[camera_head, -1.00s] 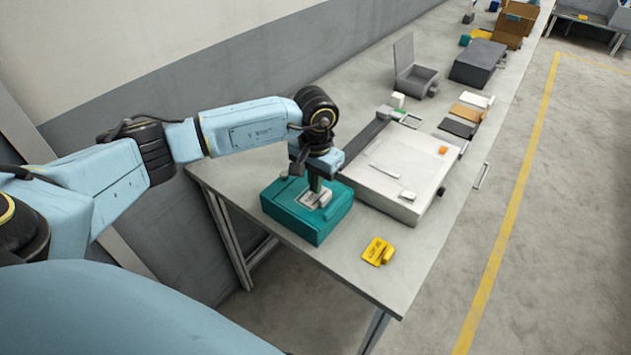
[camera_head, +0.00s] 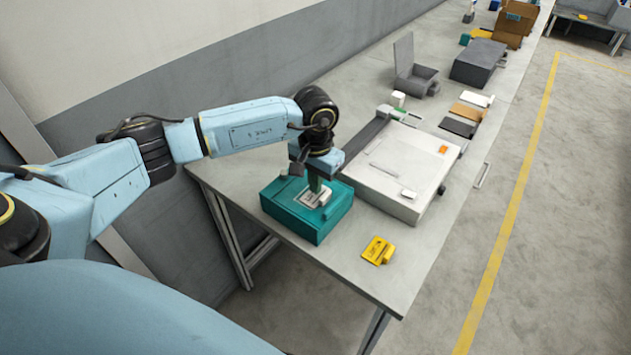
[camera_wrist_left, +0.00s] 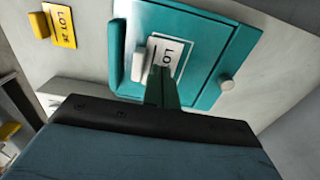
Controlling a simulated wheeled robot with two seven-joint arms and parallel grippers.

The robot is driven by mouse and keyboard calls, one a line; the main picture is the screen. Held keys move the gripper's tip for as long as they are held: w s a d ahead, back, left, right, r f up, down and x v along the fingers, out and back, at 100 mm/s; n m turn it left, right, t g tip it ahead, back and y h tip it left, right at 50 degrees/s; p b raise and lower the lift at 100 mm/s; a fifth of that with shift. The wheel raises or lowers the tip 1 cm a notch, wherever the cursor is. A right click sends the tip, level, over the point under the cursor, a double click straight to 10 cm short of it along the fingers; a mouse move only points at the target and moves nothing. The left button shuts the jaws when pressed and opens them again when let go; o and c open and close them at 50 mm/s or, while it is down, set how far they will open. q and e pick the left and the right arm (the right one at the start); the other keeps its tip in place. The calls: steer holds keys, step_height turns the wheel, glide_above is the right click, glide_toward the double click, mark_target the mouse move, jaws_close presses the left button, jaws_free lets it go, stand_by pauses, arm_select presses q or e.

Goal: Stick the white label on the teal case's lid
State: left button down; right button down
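The teal case (camera_head: 318,226) lies closed near the table's near left corner, with a thin pale square outline on its lid. The white label (camera_head: 322,197), printed "LOT", is at the lid, partly over that outline. It also shows in the left wrist view (camera_wrist_left: 171,53), where the fingers cover its lower part. My left gripper (camera_head: 316,186) points down over the lid. In the wrist view its green fingers (camera_wrist_left: 162,86) are close together on the label's near edge. I cannot tell whether the label touches the lid. My right gripper is not in view.
A yellow "LOT" tag (camera_head: 378,251) lies right of the case. A large white box (camera_head: 400,172) with a small orange piece (camera_head: 442,162) stands close behind it. Grey boxes (camera_head: 478,62) and flat cards (camera_head: 457,128) sit farther back.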

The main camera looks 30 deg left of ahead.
arm_select(q)
steer(key=shift+f+b, duration=0.6)
steer(key=shift+f, duration=0.05)
stand_by(0.3)
steer(key=shift+r, duration=0.15)
stand_by(0.3)
steer(key=shift+r+p, duration=1.4)
steer(key=shift+r, duration=1.5)
